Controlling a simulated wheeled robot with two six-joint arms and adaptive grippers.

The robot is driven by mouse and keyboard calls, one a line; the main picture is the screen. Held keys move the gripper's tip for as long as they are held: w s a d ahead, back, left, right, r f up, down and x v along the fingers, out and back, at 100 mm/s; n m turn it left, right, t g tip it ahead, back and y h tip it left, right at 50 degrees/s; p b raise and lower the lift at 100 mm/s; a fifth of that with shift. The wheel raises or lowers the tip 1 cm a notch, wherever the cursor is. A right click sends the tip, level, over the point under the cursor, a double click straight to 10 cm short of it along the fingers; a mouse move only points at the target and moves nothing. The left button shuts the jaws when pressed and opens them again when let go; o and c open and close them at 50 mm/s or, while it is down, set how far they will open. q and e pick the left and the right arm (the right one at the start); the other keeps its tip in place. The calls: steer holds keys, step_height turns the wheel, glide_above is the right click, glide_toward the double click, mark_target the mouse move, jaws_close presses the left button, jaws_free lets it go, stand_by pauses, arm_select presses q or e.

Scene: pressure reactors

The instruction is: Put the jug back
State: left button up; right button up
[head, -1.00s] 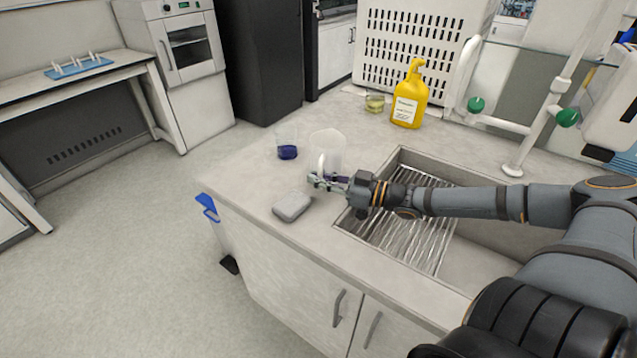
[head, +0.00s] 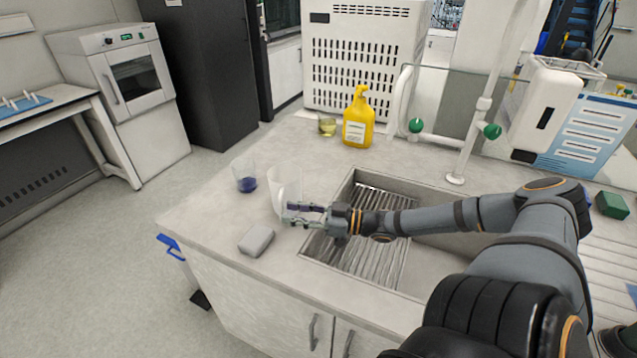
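The jug (head: 285,184) is pale and see-through. It stands on the counter left of the sink, close to upright. My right gripper (head: 294,213) is at the near side of the jug, low down. Its two fingers look apart, with their tips overlapping the jug's lower part in the picture. The jug's handle is hard to make out there, and I cannot tell whether the fingers touch it. My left gripper is not in view.
A beaker with dark blue liquid (head: 246,180) stands just left of the jug. A grey block (head: 256,240) lies in front. The sink (head: 345,272) is under my arm. A yellow bottle (head: 358,122) and a beaker of yellowish liquid (head: 327,126) stand behind.

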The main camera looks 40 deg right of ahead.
arm_select(q)
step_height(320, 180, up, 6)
steer(key=p, duration=0.4)
arm_select(e)
steer(key=v, duration=0.7)
steer(key=shift+s+d, duration=0.2)
steer(key=shift+s, duration=0.15)
